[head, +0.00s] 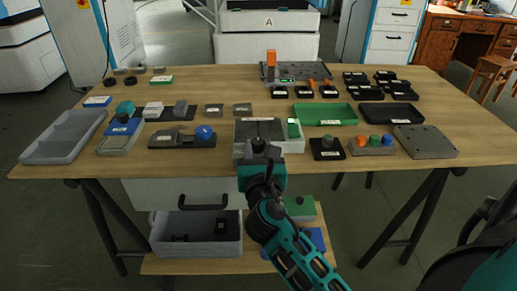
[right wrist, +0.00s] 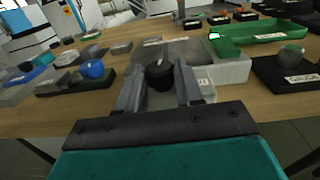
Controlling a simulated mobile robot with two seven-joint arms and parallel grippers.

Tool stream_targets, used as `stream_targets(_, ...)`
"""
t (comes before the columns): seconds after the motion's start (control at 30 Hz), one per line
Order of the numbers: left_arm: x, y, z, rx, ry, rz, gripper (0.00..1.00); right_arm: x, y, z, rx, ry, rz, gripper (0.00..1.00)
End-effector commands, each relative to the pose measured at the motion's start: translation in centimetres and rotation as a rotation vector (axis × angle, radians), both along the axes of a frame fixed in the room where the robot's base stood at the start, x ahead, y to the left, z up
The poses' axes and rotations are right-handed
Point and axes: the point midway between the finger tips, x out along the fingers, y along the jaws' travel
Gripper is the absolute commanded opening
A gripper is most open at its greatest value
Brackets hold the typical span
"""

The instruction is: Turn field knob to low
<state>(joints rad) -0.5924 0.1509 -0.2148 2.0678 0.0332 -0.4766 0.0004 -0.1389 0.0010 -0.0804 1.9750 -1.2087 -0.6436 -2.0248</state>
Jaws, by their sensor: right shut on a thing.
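The black field knob (right wrist: 159,74) sits at the front of a grey device (head: 291,147) with a light-grey body, near the table's front edge. My right gripper (head: 259,152) reaches the device from the front. In the right wrist view its fingers (right wrist: 159,88) stand on both sides of the knob and are shut on it. The knob's pointer and the marks around it cannot be read. In the head view the gripper hides most of the knob. A small lit green display (head: 292,122) is at the device's back right. My left gripper is not in view.
Left of the device is a dark fixture with a blue knob (head: 204,132). A green tray (head: 325,106) lies behind.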

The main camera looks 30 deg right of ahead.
Motion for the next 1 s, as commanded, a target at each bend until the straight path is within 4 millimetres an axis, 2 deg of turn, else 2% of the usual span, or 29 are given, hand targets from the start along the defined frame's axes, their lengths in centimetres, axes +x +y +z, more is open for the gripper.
stream_targets(0.1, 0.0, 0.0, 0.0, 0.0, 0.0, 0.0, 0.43, 0.0, 0.0, 0.0, 0.0, 0.0, -0.001, 0.05)
stream_targets(0.27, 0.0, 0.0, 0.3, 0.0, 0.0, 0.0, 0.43, 0.0, -0.1, 0.1, -0.002, 0.001, 0.01, 0.05)
stream_targets(0.47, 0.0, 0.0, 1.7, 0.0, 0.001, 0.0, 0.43, -0.1, -0.3, 0.4, -0.006, 0.002, 0.079, 0.05)
stream_targets(0.73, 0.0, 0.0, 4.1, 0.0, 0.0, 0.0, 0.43, -0.3, -0.8, 0.4, -0.009, 0.005, 0.277, 0.05)
stream_targets(1.0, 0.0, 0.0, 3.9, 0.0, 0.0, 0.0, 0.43, -0.3, -1.3, 0.0, -0.008, 0.002, 0.507, 0.05)
